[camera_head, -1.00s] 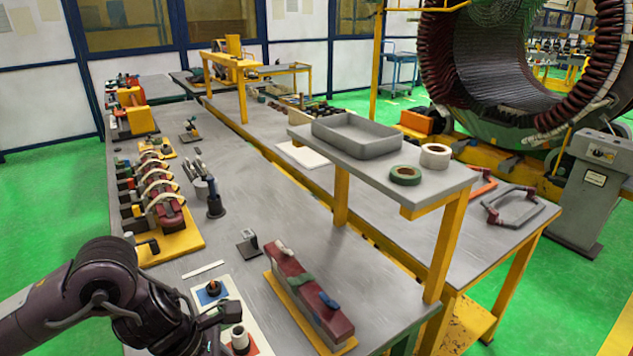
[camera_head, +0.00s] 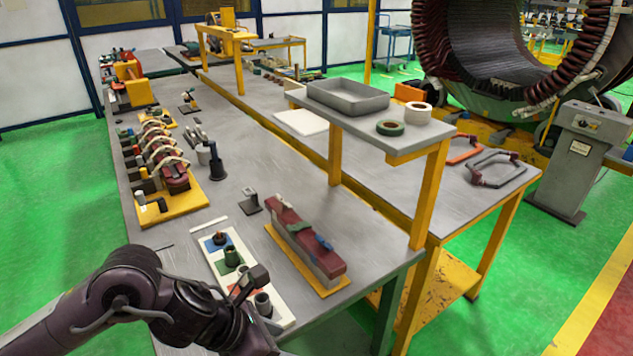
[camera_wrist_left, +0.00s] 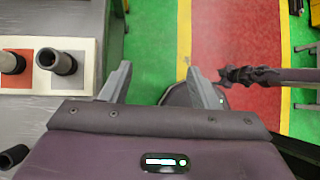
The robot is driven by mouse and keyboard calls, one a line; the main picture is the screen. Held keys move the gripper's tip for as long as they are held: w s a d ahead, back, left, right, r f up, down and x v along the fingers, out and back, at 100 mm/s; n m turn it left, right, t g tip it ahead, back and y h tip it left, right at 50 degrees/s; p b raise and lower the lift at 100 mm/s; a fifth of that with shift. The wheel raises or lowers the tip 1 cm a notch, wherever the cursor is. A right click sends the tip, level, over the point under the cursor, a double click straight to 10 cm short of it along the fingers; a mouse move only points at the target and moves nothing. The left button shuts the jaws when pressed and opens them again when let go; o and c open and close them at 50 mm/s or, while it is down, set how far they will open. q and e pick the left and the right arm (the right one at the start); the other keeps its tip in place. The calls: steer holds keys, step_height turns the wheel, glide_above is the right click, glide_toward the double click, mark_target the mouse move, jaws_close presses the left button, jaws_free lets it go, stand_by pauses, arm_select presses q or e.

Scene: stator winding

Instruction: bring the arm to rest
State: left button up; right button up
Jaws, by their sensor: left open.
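My left arm (camera_head: 170,303) comes in from the lower left in the head view, across the near end of the grey workbench (camera_head: 237,195). Its fingers cannot be made out there. In the left wrist view my left gripper (camera_wrist_left: 158,74) is open, with nothing between its two grey fingers. The fingers lie beyond the bench edge, over green and red floor. A pale board (camera_head: 212,262) with small upright parts lies beside the arm; it also shows left of the fingers in the wrist view (camera_wrist_left: 88,70), apart from them. My right gripper is not seen.
A dark red bar on a yellow base (camera_head: 305,243) lies right of the board. A coil rack (camera_head: 165,170) stands on the bench's left. A raised shelf holds a grey tray (camera_head: 347,108) and tape rolls. Green floor (camera_head: 490,280) is open at the right.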

arm_select(q)
steer(key=w+d+r+n+t+h, duration=0.15)
steer(key=d+r+n+t, duration=0.25)
steer(key=d+n, duration=0.5)
steer(key=s+a+f+n+t+y, duration=0.1)
steer(key=a+f+n+y, duration=0.2)
steer(key=a+n, duration=0.7)
steer(key=a+f+n+y, duration=0.3)
steer(key=a+n, duration=0.2)
steer(key=n, duration=1.1)
steer(key=s+a+f+n+g+y, duration=0.2)
steer(key=s+a+f+n+g, duration=0.3)
steer(key=s+a+f+n, duration=0.4)
steer(key=s+d+f+n, duration=0.1)
steer(key=s+f, duration=0.1)
steer(key=f, duration=1.2)
steer(key=s+d+f, duration=0.1)
steer(key=f, duration=1.4)
steer(key=s+a+f+g, duration=0.1)
steer(key=s+a+f, duration=0.1)
steer(key=s+f, duration=0.6)
steer(key=s+a+f+g, duration=0.1)
steer(key=s+f, duration=0.8)
steer(key=s, duration=0.2)
steer(key=shift+a, duration=0.4)
